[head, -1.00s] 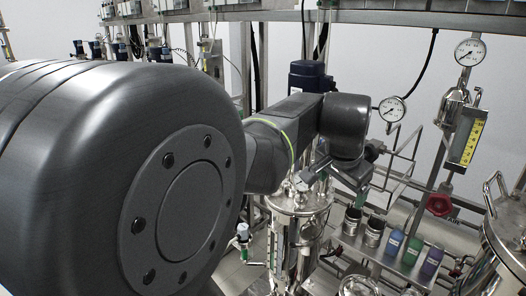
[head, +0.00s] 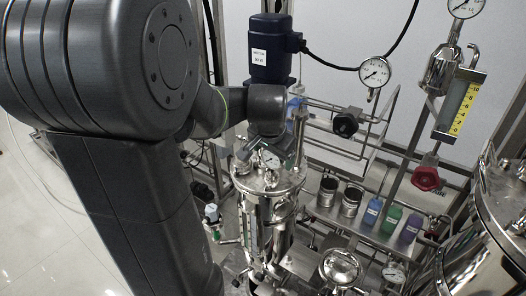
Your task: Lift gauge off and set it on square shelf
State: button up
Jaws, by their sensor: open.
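A small round gauge (head: 270,160) with a white face shows at the top of the steel vessel (head: 268,183), just below my wrist. My gripper (head: 268,149) points down close to this gauge and is open. Its fingertips are small and partly hidden, so I cannot tell whether they touch the gauge. Another white-faced gauge (head: 375,72) is on the piping to the right, and one (head: 465,6) is cut off at the top edge. A steel shelf (head: 345,222) right of the vessel carries containers; I cannot tell whether it is the square shelf.
A blue motor (head: 271,50) rises behind my wrist. A red valve handle (head: 426,178) and a large steel vessel (head: 505,215) are at the right. Floor is clear at lower left.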

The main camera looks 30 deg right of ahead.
jog(key=shift+x, duration=1.2)
jog(key=c, duration=1.1)
jog(key=shift+r, duration=0.15)
jog(key=shift+r+p, duration=0.45)
jog(key=shift+p, duration=0.05)
jog(key=shift+r+p, duration=2.2)
jog(key=shift+r, duration=0.85)
